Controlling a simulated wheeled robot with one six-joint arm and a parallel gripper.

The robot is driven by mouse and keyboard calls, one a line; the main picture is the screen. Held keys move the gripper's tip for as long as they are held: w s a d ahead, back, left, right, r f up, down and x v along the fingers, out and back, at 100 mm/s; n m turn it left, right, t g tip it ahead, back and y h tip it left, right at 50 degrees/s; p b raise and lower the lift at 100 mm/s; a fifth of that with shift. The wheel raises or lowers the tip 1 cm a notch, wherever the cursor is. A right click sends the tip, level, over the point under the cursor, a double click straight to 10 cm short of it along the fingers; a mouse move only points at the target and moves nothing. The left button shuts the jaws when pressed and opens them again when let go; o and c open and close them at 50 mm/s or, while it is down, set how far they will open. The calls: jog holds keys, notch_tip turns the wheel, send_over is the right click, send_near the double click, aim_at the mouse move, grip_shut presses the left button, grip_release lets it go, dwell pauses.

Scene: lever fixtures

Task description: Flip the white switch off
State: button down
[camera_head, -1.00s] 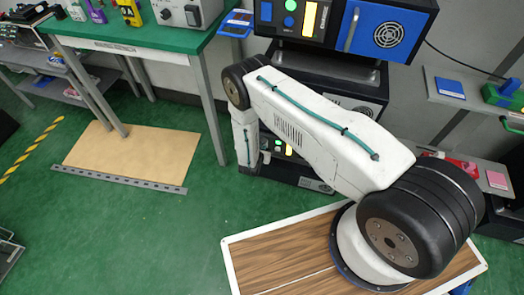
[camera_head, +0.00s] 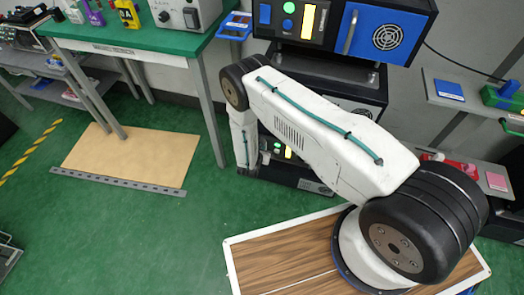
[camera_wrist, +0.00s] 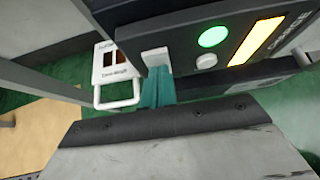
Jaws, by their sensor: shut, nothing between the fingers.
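In the wrist view, a small white switch (camera_wrist: 155,57) sticks out from the dark front of a machine, left of a lit green button. My gripper (camera_wrist: 157,82) shows its teal fingers closed together just below the switch, with nothing held. The fingertips are very near or against the switch's lower edge; I cannot tell whether they touch. In the head view my gripper is hidden by my arm, and the switch cannot be made out clearly.
The machine panel also has a green button (camera_wrist: 213,37), a round grey knob (camera_wrist: 206,62) and a lit yellow display (camera_wrist: 257,41). A white plate with a loop handle (camera_wrist: 117,92) is at left. A green-topped table (camera_head: 125,38) stands left in the head view, with open green floor in front.

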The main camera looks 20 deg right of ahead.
jog(key=f+v, duration=0.1)
jog(key=v, duration=1.2)
jog(key=shift+s+a, duration=0.45)
jog(key=shift+s, duration=0.1)
